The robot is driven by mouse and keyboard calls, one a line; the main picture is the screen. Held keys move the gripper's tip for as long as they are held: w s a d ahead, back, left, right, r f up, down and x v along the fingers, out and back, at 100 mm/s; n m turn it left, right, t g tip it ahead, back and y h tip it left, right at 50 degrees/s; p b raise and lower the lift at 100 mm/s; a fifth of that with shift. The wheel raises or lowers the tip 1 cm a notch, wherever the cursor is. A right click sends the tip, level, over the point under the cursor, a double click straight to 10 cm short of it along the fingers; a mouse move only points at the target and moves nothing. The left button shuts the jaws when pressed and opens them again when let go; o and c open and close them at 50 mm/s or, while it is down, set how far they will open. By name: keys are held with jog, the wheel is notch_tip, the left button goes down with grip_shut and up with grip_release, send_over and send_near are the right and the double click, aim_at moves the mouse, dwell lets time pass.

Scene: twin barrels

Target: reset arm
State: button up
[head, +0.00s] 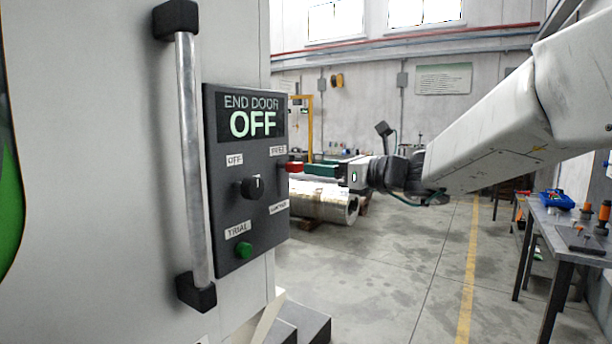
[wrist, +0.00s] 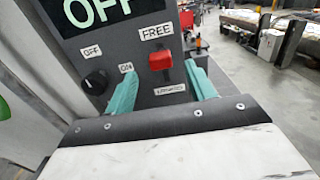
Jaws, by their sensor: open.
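My gripper (head: 312,169) is in the middle of the head view, just right of a dark control panel (head: 224,190). The panel's screen reads END DOOR OFF. It carries a black rotary knob (head: 252,187), a green button (head: 243,250) by the TRIAL label, and a red switch (head: 293,167) at its right edge. In the wrist view my gripper (wrist: 163,90) is open, its two teal fingers apart and pointing at the panel. The red switch (wrist: 160,62) shows between and beyond the fingers under the FREE label. I cannot tell whether a finger touches the panel.
A vertical metal handle (head: 193,155) stands left of the panel on a pale cabinet. A workbench (head: 570,228) with tools is at the right. A large metal cylinder (head: 325,203) lies on the floor behind. The floor between is clear.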

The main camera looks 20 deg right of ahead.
jog(key=s+a+f+n+g+h, duration=0.1)
jog(key=s+a+f+n+g, duration=0.2)
jog(key=s+f+n+g, duration=0.35)
jog(key=s+a+f+n+g+h, duration=0.1)
jog(key=s+a+f+n+g, duration=0.2)
jog(key=s+f+n, duration=0.5)
jog(key=s+d+f+n+g+h, duration=0.2)
jog(key=s+f+n+h, duration=0.1)
jog(key=s+n, duration=0.4)
jog(key=s+d+f+n+g+h, duration=0.1)
jog(key=s+n+h, duration=0.4)
jog(key=s, duration=0.5)
jog(key=shift+s+d+f+n+g+h, duration=0.2)
jog(key=shift+d+f+n+g+h, duration=0.15)
jog(key=shift+d+f+n, duration=0.6)
jog(key=shift+a+f, duration=0.2)
jog(key=shift+a, duration=0.05)
